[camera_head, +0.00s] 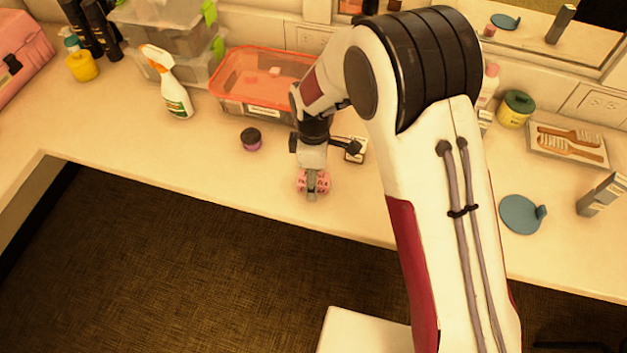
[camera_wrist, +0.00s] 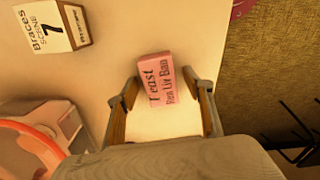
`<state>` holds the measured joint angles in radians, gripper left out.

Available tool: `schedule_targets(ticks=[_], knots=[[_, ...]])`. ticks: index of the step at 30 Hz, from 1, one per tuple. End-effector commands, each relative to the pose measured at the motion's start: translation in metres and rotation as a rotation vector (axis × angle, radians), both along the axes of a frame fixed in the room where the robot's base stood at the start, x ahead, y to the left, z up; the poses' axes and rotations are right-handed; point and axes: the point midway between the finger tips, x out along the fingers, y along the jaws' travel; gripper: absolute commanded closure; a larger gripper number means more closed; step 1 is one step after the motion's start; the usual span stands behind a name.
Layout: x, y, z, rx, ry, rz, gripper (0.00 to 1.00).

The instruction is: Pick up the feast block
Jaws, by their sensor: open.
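The feast block is a small pink block (camera_wrist: 159,84) with dark lettering that reads "Feast" and a second line. In the wrist view it lies on the pale counter between and just ahead of the fingertips. My gripper (camera_wrist: 166,88) is open, with one finger on each side of the block and a gap to it on the left. On the right the block is close to the finger, and I cannot tell if they touch. In the head view my gripper (camera_head: 313,190) is low over the counter near its front edge, and the block is mostly hidden there.
A white block (camera_wrist: 52,26) marked "Braces Scene 7" lies nearby. A clear box with an orange rim (camera_head: 222,100) stands behind my gripper. A dark-lidded purple jar (camera_head: 251,139) is to its left. A spray bottle (camera_head: 172,90) stands further left. The counter drops to dark carpet in front.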

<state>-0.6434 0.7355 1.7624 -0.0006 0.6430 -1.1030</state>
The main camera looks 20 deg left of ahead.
Motion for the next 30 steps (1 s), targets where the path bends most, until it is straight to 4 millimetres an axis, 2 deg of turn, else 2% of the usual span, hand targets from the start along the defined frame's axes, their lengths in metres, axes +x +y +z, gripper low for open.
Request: schedule_targets(ticks=[7, 8, 12, 13, 23, 30], knots=[[0.0, 0.0, 0.0, 0.0, 0.0, 0.0, 0.49], [0.0, 0.0, 0.0, 0.0, 0.0, 0.0, 0.51], [0.0, 0.0, 0.0, 0.0, 0.0, 0.0, 0.88], [0.0, 0.0, 0.0, 0.0, 0.0, 0.0, 0.9], [0.0, 0.0, 0.001, 0.0, 0.0, 0.0, 0.9], [0.001, 0.0, 0.013, 0.001, -0.002, 0.0, 0.9]])
